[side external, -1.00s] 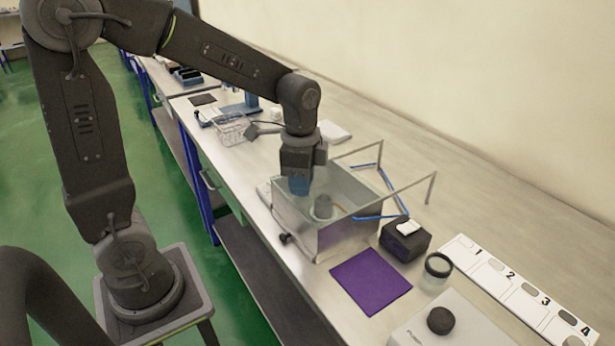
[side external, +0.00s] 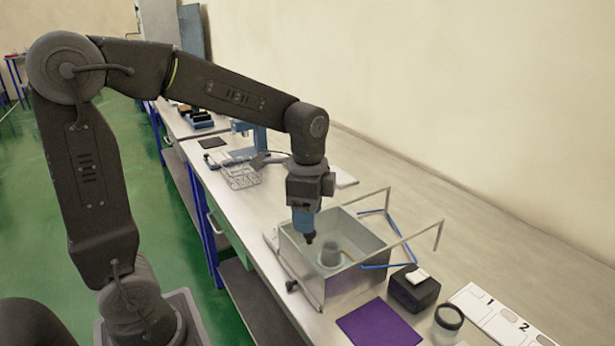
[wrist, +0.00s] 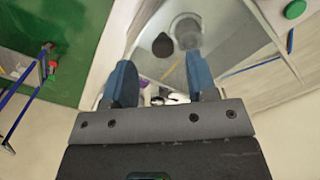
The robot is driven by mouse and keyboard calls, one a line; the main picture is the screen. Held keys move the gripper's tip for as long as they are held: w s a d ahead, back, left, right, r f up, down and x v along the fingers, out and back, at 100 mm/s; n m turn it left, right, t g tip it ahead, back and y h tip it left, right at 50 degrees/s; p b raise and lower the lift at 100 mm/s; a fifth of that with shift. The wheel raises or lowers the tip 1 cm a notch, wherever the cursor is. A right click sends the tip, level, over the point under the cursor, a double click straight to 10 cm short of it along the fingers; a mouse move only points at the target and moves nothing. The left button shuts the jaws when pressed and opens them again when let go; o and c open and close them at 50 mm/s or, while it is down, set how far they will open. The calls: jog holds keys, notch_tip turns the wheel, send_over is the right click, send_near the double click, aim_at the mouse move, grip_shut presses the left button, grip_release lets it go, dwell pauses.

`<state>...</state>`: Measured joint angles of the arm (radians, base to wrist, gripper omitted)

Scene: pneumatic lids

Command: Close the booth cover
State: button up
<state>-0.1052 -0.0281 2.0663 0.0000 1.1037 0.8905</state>
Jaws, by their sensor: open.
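The booth (side external: 345,286) is a clear-walled, metal-edged box with an open top on the bench. Its cover (side external: 408,240) stands open as a thin metal frame on the right, with blue struts. My gripper (side external: 309,230) points down over the left part of the open booth. In the wrist view my two blue fingers (wrist: 161,88) are spread apart. A grey cup (side external: 330,253) stands inside the booth. A small dark rounded piece (wrist: 163,45) shows beside the cup, just beyond my fingertips; I cannot tell whether it hangs or rests.
A dark box (side external: 414,290) with a white item on top, a purple mat (side external: 378,324) and a dark-rimmed jar (side external: 448,322) are in front of the booth. A numbered white strip (side external: 495,318) lies at the right. A wire rack (side external: 240,176) is behind.

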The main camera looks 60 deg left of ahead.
notch_tip(320, 180, up, 10)
dwell(0.3)
jog(key=shift+r, duration=0.1)
jog(key=s+d+f+n+t, duration=0.3)
jog(key=s+f+n+t, duration=0.2)
jog(key=s+n, duration=0.4)
jog(key=s+f, duration=0.1)
jog(key=s, duration=0.1)
jog(key=shift+s+d+t, duration=0.2)
jog(key=shift+s+t, duration=0.1)
jog(key=shift+s, duration=0.1)
jog(key=shift+o, duration=0.3)
